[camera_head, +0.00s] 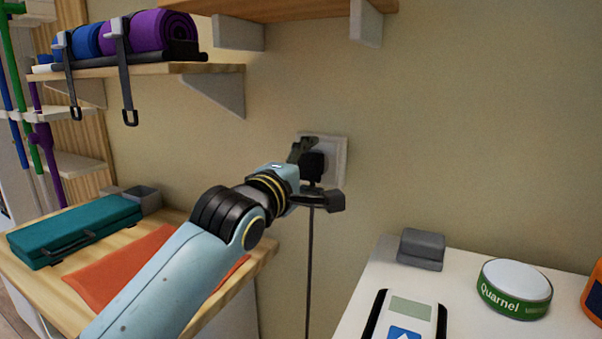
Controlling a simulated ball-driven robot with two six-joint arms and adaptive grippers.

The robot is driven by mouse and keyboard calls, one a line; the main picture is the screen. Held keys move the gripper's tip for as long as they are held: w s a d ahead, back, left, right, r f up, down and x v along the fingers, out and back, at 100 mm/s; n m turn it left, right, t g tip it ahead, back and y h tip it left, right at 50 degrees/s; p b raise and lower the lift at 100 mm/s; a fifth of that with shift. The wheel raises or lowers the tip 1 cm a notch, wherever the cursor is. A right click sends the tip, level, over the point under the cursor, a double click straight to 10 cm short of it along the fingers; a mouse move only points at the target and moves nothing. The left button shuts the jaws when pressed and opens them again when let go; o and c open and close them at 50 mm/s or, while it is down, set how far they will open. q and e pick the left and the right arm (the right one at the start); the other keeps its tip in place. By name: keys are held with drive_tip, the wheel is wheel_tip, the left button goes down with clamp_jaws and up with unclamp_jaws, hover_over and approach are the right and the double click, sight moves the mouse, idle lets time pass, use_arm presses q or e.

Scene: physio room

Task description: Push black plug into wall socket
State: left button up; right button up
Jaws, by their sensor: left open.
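The white wall socket (339,161) is on the beige wall in the middle of the head view. The black plug (314,165) sits at the face of the socket, and its dark cable (309,260) hangs straight down along the wall. My left gripper (322,172) is open at the plug, with one finger above it and one below. Whether the fingers touch the plug cannot be told. The gripper hides part of the socket and plug, so how deep the plug sits cannot be seen. My right gripper is not in view.
A wooden table (262,258) at the left bears a teal case (75,228) and an orange cloth (120,262). A white surface (375,275) at the right bears a grey block (421,249), a device (405,318) and a green-white roll (514,288). Shelves (225,68) jut out above left.

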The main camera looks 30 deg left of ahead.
use_arm(q)
drive_tip(key=s, duration=1.1)
drive_tip(key=shift+s+d, duration=0.3)
drive_tip(key=shift+s, duration=0.1)
